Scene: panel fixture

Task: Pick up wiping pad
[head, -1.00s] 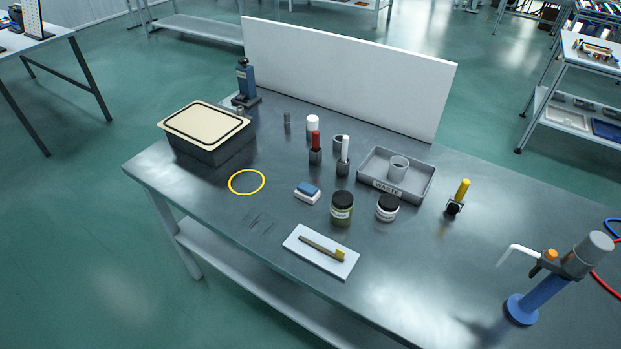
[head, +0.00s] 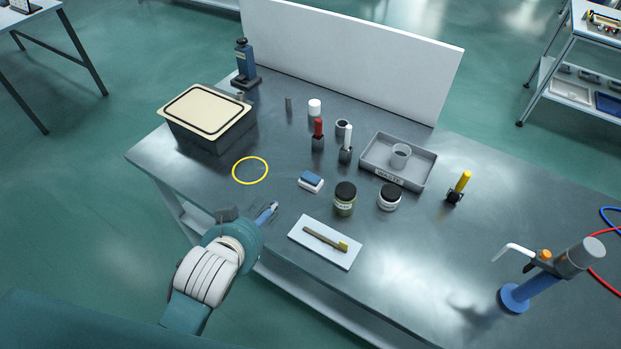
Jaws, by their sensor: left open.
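The wiping pad (head: 311,182), a small block with a blue top and white lower part, lies on the metal table (head: 400,262) near its middle. My left gripper (head: 248,212) is over the table's front edge, to the left of and nearer than the pad, and apart from it. It is open, and nothing shows between its fingers. My right gripper is out of view.
A yellow ring (head: 250,170) lies left of the pad. A white tray with a brush (head: 325,239) is in front, two jars (head: 345,198) to the right. Pen-like holders (head: 318,135) and a waste tray (head: 397,160) stand behind; a lidded box (head: 208,117) is at left.

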